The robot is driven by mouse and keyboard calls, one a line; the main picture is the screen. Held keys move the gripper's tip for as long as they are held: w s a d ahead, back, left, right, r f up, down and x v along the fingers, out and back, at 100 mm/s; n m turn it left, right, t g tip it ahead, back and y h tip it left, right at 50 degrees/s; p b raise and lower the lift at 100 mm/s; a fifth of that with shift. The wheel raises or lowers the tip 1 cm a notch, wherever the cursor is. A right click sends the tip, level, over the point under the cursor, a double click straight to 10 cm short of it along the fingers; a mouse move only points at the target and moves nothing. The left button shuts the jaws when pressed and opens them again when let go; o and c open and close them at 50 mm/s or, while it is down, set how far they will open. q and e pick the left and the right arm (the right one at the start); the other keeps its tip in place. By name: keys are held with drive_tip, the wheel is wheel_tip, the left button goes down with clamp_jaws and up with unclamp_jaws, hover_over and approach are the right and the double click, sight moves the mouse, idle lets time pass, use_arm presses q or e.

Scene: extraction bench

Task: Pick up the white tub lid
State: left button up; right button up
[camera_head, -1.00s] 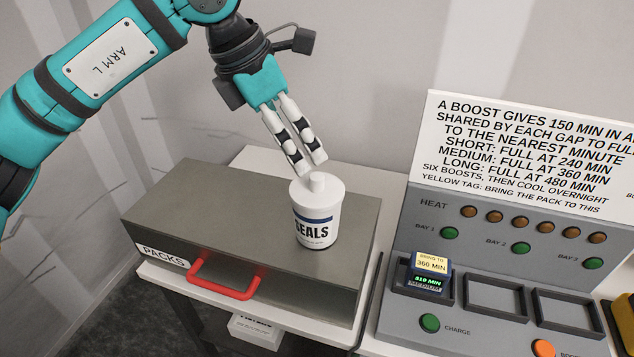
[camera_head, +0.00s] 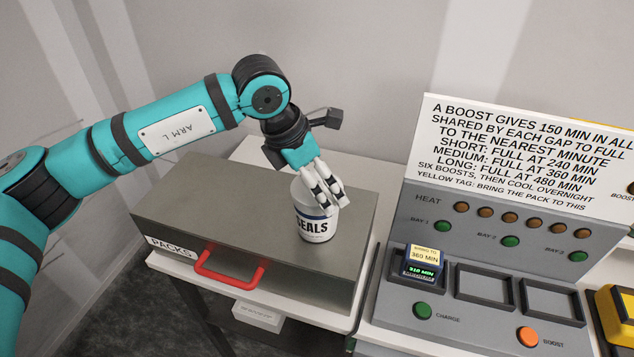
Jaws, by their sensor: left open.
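The white tub (camera_head: 312,226), marked "SEALS" with a blue band, stands upright on the grey packs box. Its white lid (camera_head: 299,188) is on top and partly hidden behind my left gripper; the lid's knob is not clearly seen. My left gripper (camera_head: 331,211) is open, with its white and black fingers in front of the tub's upper right side. I cannot tell whether the fingers touch the lid or the tub. My right gripper is not in view.
The grey box (camera_head: 190,215) has a red handle (camera_head: 228,272) and a "PACKS" label. At right, a grey charging console (camera_head: 400,310) holds one pack (camera_head: 423,263) in its left bay; two bays are empty. A sign board (camera_head: 520,160) stands behind it.

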use_arm(q)
drive_tip(key=c, duration=0.8)
